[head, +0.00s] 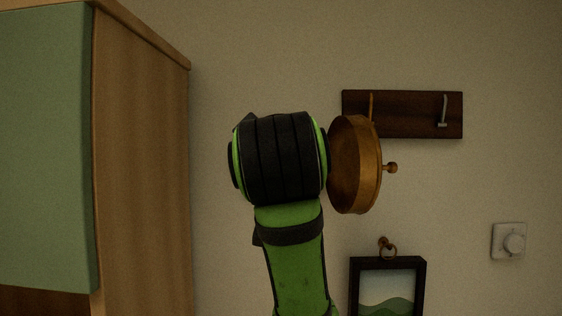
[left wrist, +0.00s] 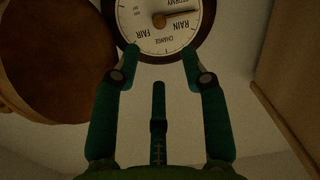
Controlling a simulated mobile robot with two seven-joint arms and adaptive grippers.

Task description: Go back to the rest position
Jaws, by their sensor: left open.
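My left gripper (left wrist: 160,58) shows in the left wrist view with its two dark green fingers spread apart and nothing between them. A round barometer (left wrist: 160,38) with a white face and dark rim is just beyond the fingertips; I cannot tell the gap. In the head view one green and black arm of mine rises through the middle and its gripper is hidden. My right gripper is not in view.
A wooden cabinet (head: 140,170) stands left.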

